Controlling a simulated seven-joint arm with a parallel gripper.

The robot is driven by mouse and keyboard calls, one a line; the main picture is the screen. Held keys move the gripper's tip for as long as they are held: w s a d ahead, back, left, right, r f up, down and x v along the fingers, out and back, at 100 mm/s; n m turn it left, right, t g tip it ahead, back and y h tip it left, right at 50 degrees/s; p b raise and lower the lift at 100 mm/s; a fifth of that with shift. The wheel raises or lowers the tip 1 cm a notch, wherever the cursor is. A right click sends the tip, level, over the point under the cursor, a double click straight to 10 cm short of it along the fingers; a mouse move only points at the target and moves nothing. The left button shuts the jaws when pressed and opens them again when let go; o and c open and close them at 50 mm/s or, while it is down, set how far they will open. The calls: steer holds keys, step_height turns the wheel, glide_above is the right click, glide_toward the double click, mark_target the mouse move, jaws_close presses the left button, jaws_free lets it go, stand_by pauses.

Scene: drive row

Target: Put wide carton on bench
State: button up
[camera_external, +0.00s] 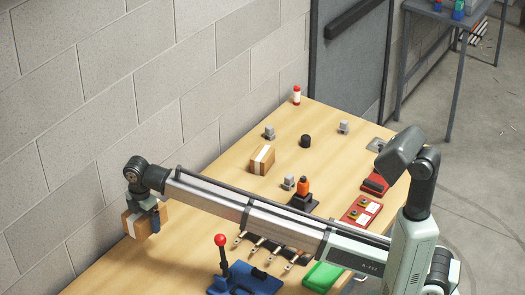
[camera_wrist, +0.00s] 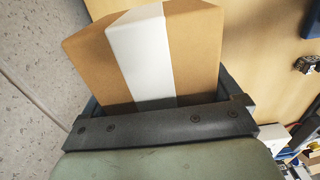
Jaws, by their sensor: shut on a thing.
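A brown carton with a white band is held in my gripper (camera_external: 143,210) at the left of the external view, near the block wall. This carton (camera_wrist: 190,50) fills the upper middle of the wrist view, between the dark jaws (camera_wrist: 165,125). My gripper is shut on it. Whether the carton touches the wooden bench (camera_external: 225,180) is hard to tell. A second, similar carton (camera_external: 262,160) with a light band stands on the bench near its middle. Which of the two is the wider is not clear.
The block wall (camera_external: 110,90) runs close along the left side. On the bench are an orange-topped item (camera_external: 303,186), a blue fixture with a red-knobbed lever (camera_external: 221,240), a green tray (camera_external: 322,276), red trays (camera_external: 360,210) and a red-capped bottle (camera_external: 297,95). Bare wood shows between them.

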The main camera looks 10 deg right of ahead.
mark_target(149, 250)
steer(key=shift+s+a+f, duration=0.1)
steer(key=shift+s+a, duration=0.15)
steer(key=shift+s+f, duration=0.1)
steer(key=shift+f, duration=4.75)
steer(key=shift+f, duration=0.1)
steer(key=o, duration=1.1)
steer(key=shift+f, duration=0.1)
steer(key=shift+c, duration=0.2)
step_height(149, 250, up, 12)
steer(key=shift+r, duration=0.2)
